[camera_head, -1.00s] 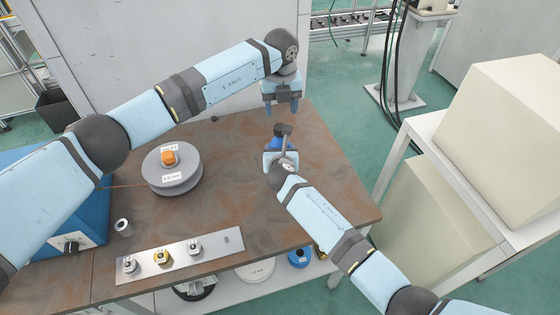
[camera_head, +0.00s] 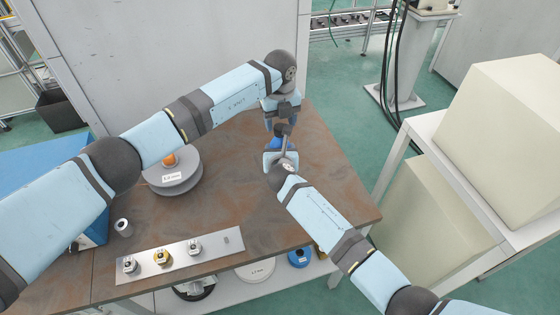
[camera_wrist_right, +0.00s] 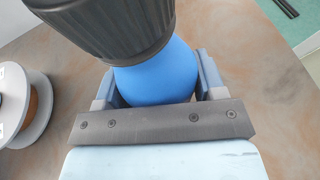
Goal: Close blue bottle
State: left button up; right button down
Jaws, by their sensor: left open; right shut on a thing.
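The blue bottle (camera_head: 281,143) is upright near the table's right side, partly hidden by my right arm. My right gripper (camera_head: 280,154) is shut around its body. The right wrist view shows the blue body (camera_wrist_right: 160,78) between the two fingers. A ribbed black cap (camera_wrist_right: 105,25) is on top of the bottle there; the cap (camera_head: 283,130) also shows in the head view. I cannot tell whether it is fully seated. My left gripper (camera_head: 282,121) is open, pointing down, with its fingers at about the cap. Contact with the cap cannot be made out.
A grey wire spool (camera_head: 172,170) with an orange top stands left on the brown table (camera_head: 225,200). A metal plate (camera_head: 180,258) with several small fittings lies at the front, with a small metal cylinder (camera_head: 123,227) behind it. A blue machine (camera_head: 60,160) is at the far left.

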pick_arm(q)
jog(key=shift+f, duration=1)
jog(key=c, duration=0.9)
jog(key=m, duration=0.3)
jog(key=o, duration=1)
